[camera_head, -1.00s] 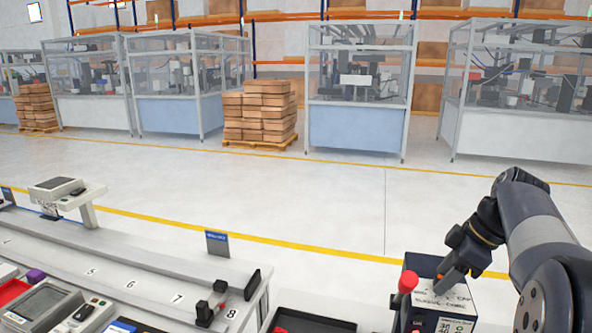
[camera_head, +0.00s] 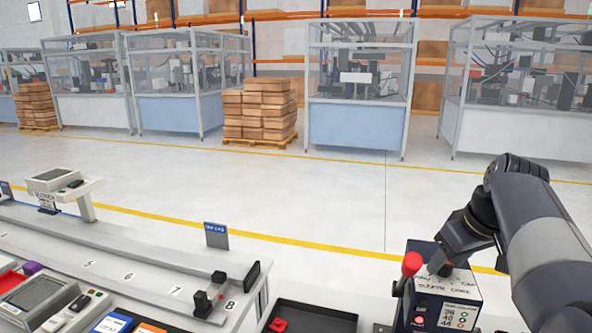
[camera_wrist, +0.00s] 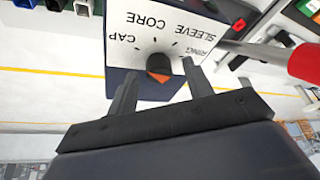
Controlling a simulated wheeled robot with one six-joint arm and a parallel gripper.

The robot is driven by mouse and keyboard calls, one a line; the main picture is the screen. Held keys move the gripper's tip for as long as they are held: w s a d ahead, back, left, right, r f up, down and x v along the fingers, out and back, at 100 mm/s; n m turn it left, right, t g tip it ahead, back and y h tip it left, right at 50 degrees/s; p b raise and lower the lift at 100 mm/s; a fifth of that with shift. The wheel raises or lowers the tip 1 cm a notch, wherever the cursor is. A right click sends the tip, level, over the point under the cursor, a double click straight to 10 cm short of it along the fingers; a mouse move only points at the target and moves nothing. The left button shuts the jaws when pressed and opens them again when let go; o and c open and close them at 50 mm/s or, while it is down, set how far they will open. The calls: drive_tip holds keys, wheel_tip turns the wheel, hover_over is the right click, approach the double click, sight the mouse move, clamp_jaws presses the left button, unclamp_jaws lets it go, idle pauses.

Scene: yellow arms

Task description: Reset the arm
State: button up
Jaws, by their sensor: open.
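My gripper (camera_head: 441,268) is low over the top of a dark box (camera_head: 425,290) at the lower right of the head view. In the wrist view my gripper (camera_wrist: 158,70) is open, with one finger to each side of a dark knob (camera_wrist: 160,64) with an orange pointer. Whether the fingers touch the knob is not clear. The box's white top plate (camera_wrist: 125,48) reads CAP, CORE, SLEEVE and RING. The front has a lit red lamp (camera_head: 419,320) and a small panel (camera_head: 458,318).
A red-knobbed lever (camera_head: 411,265) stands at the box's left, close to my gripper. A black tray (camera_head: 330,318) with a red piece lies further left. A numbered bench rail (camera_head: 120,275) runs along the left. Machine cages stand far behind open floor.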

drive_tip(key=shift+m, duration=0.6)
drive_tip(key=shift+h, duration=0.3)
drive_tip(key=shift+b, duration=0.35)
